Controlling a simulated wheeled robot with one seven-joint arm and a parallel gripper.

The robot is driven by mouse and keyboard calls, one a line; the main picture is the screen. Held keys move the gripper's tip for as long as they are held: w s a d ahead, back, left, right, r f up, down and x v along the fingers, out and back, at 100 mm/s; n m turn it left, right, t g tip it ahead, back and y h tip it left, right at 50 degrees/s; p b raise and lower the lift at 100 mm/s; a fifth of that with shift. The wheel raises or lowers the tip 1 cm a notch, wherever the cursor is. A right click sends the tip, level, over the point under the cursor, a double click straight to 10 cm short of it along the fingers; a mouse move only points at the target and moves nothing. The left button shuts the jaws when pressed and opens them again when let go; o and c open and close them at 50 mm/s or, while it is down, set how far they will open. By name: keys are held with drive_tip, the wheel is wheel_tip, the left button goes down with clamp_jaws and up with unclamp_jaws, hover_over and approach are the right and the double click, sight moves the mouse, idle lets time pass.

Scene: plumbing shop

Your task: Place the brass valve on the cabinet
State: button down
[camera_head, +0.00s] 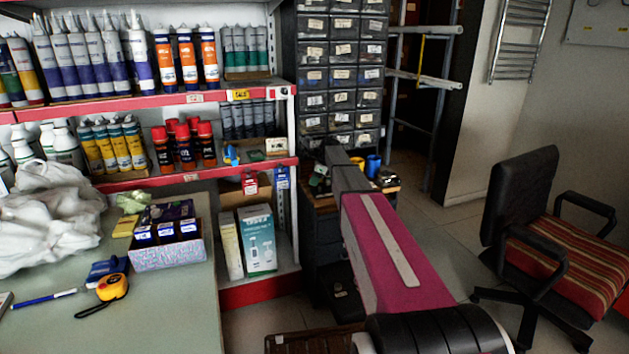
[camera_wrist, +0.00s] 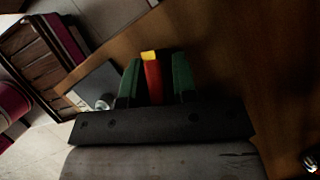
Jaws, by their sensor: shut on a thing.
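My gripper (camera_wrist: 155,80) shows in the wrist view, its two green fingers shut on a red piece with a yellow end, which looks to be the brass valve (camera_wrist: 152,78). Most of the valve is hidden between the fingers. A brown wooden surface (camera_wrist: 225,70) lies beyond and to the right of the fingers; I cannot tell the gap to it. In the head view my arm reaches away toward a low dark cabinet (camera_head: 329,238) with a wooden top, below the drawer unit. My arm hides part of this cabinet, and the gripper and valve cannot be made out there.
A tall drawer unit (camera_head: 342,75) stands behind the low cabinet. Blue cups (camera_head: 373,166) and small items crowd its top. Stocked shelves (camera_head: 190,97) with red edges stand left, a cluttered table (camera_head: 160,310) front left, and an office chair (camera_head: 560,240) right.

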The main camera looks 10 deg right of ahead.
drive_tip(key=shift+f, duration=0.2)
drive_tip(key=shift+s+f, duration=0.1)
drive_tip(key=shift+f, duration=0.15)
drive_tip(key=c, duration=0.9)
unclamp_jaws()
drive_tip(key=shift+f, duration=0.1)
drive_tip(key=shift+s, duration=0.2)
drive_tip(key=shift+r, duration=0.45)
drive_tip(key=v, duration=1.2)
drive_tip(key=shift+w+r, duration=0.25)
drive_tip(key=shift+r, duration=0.1)
drive_tip(key=shift+a, duration=0.1)
